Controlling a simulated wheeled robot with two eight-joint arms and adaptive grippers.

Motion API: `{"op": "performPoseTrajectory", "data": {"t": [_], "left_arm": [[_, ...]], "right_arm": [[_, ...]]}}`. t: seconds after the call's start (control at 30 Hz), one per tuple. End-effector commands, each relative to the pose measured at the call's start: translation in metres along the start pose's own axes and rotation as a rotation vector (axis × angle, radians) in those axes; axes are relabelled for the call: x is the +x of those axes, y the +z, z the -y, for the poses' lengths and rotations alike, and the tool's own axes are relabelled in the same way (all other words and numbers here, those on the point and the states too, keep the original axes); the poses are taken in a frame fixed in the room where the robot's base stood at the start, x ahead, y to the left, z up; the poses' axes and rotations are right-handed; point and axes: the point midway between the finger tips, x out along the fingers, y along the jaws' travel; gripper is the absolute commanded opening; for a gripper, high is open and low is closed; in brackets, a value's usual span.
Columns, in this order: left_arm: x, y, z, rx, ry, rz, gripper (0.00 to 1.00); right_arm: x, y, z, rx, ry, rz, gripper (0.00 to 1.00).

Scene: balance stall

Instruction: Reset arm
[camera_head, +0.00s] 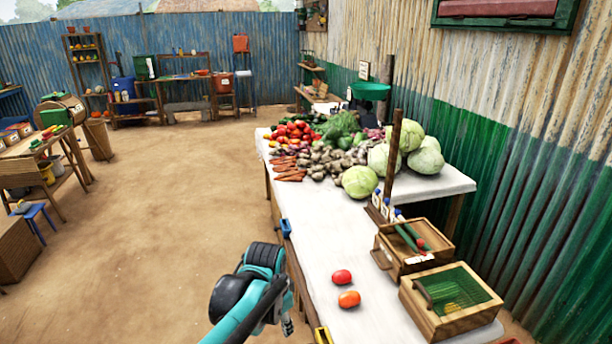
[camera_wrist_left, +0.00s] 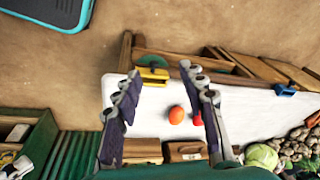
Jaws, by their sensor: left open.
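My teal left arm reaches in at the bottom of the head view, beside the front edge of the white table (camera_head: 318,238). My left gripper (camera_head: 287,324) is only partly seen there, at the arm's lower side. In the left wrist view both fingers of the left gripper (camera_wrist_left: 160,74) are spread wide with nothing held between them. A red tomato (camera_head: 341,276) and an orange one (camera_head: 349,299) lie on the table, to the right of the gripper. In the wrist view the orange tomato (camera_wrist_left: 176,115) shows between the fingers, apart from them. My right gripper is out of view.
A wooden box with green and red vegetables (camera_head: 402,262) and a green-meshed box (camera_head: 437,322) stand at the table's right. A wooden post (camera_head: 393,150), cabbages (camera_head: 359,182) and heaped vegetables stand farther back. The sandy floor (camera_head: 165,225) left of the table is clear.

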Motion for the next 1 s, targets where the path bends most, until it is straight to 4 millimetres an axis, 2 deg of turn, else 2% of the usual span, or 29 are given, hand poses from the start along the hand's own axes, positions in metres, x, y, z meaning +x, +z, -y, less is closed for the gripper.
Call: {"op": "performPoseTrajectory", "data": {"t": [0.03, 0.2, 0.33, 0.5, 0.7, 1.0], "left_arm": [[-0.013, 0.019, -0.002, -0.071, -0.023, -0.024, 0.41], [-0.043, 0.075, -0.009, -0.325, -0.101, -0.122, 0.41], [-0.054, 0.116, -0.021, -0.514, -0.153, -0.204, 0.41], [-0.055, 0.158, -0.035, -0.721, -0.203, -0.304, 0.41], [-0.050, 0.180, -0.044, -0.845, -0.229, -0.371, 0.41], [-0.049, 0.183, -0.045, -0.862, -0.232, -0.381, 0.41]], "right_arm": [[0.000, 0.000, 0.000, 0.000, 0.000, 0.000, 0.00], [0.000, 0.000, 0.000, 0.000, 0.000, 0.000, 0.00], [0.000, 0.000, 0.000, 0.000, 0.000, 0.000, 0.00], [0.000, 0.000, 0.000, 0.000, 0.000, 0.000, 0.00], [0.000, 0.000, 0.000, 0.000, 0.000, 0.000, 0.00], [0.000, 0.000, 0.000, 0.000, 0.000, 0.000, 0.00]]}}
